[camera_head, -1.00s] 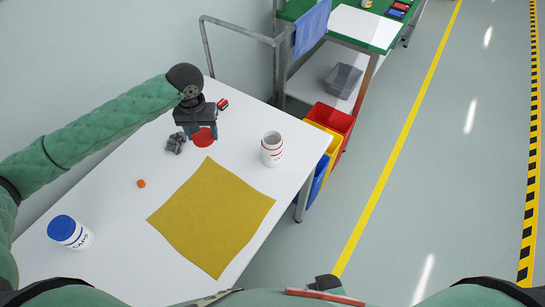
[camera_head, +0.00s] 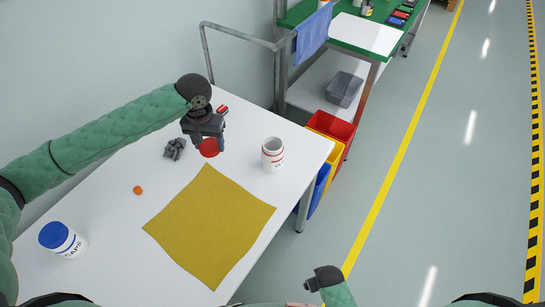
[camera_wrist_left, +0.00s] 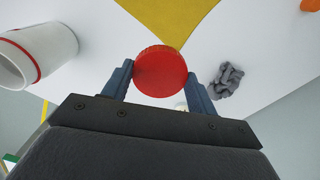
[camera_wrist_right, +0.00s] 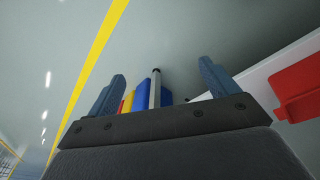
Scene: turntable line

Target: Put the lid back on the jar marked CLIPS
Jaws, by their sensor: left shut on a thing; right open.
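My left gripper (camera_head: 207,142) is shut on a red round lid (camera_head: 209,149), held between its fingertips above the table; the lid shows face-on in the left wrist view (camera_wrist_left: 161,72). An open white jar (camera_head: 272,156) with red stripes stands upright to the right of the lid, apart from it. Its lettering is mostly turned away and unreadable; the jar also shows at the left edge of the left wrist view (camera_wrist_left: 40,52). A second white jar (camera_head: 72,246), marked CAPS, has a blue lid on. My right gripper (camera_head: 322,279) is open and empty, low beyond the table's front edge.
A mustard cloth (camera_head: 208,230) lies mid-table. A grey knotted thing (camera_head: 174,149), an orange piece (camera_head: 138,190) and a small red object (camera_head: 222,109) lie around it. Red (camera_head: 331,128), yellow and blue bins hang past the table's right end. A metal rail runs behind.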

